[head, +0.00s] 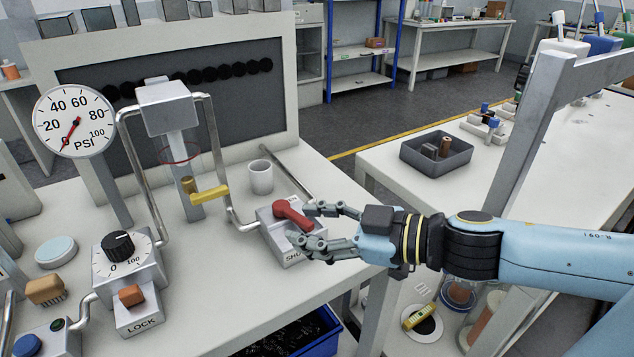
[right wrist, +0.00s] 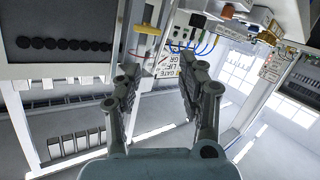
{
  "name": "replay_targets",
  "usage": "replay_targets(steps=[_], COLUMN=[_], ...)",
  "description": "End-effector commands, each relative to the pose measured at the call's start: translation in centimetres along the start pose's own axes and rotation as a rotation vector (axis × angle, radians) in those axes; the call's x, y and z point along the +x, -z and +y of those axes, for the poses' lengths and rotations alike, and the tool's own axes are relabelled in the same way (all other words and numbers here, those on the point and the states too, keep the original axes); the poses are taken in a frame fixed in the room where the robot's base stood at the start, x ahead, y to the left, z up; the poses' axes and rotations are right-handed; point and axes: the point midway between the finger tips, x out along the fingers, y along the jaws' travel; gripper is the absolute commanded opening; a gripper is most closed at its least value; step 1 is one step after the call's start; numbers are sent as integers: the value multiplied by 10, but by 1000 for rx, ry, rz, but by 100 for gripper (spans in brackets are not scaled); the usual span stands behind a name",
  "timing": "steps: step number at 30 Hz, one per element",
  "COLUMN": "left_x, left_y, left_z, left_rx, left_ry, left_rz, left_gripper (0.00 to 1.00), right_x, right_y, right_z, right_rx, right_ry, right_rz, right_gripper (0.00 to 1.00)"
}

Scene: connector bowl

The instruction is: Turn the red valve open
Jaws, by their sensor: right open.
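The red valve (head: 291,213) is a red lever handle on a grey box (head: 268,227) near the right side of the bench, in the head view. Part of a label reading "SHU" shows on the box's front. My right gripper (head: 308,227) comes in from the right, its fingers apart on either side of the red handle's right end. Contact with the handle cannot be told. In the right wrist view the fingers (right wrist: 160,85) are spread with nothing seen between them, and the red valve does not show. My left gripper is not in view.
A white cup (head: 260,177) stands behind the valve box. A yellow lever (head: 210,194) and pipes are to its left, with a PSI gauge (head: 75,121), a black dial (head: 118,246) and an orange LOCK switch (head: 132,295) further left. A dark tray (head: 417,162) sits on the right table.

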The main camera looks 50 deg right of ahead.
Motion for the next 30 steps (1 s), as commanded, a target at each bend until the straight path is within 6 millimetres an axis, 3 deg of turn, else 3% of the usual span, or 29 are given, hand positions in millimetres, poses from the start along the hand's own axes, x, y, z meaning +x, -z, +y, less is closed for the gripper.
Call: replay_targets(steps=[1, 4, 6, 8, 11, 14, 16, 18, 19, 24, 30], left_x=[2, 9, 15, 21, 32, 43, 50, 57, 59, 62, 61], left_y=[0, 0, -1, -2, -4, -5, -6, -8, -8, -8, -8], left_z=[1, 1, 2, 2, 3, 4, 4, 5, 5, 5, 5], left_rx=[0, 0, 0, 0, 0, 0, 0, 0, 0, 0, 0], left_ry=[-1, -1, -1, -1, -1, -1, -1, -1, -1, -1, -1], left_rz=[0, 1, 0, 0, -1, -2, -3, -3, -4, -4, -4], left_gripper=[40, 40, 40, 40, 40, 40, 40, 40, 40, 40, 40], right_x=[2, -1, -8, -15, -22, -20, -14, -2, 4, 20, 36], right_y=[22, 49, 44, 25, -16, -42, -41, -26, -18, 1, -22], right_z=[-24, -78, -107, -116, -93, -31, 18, 59, 68, 84, 80], right_rx=[-181, -631, -958, -1238, -1668, -1996, -2155, -2263, -2293, -2339, -2332], right_ry=[120, 399, 603, 781, 1069, 1298, 1387, 1372, 1344, 1275, 1274], right_rz=[90, 280, 376, 421, 386, 213, 41, -112, -139, -165, -161], right_gripper=[40, 40, 40, 40, 40, 40, 40, 40, 40, 40, 40])
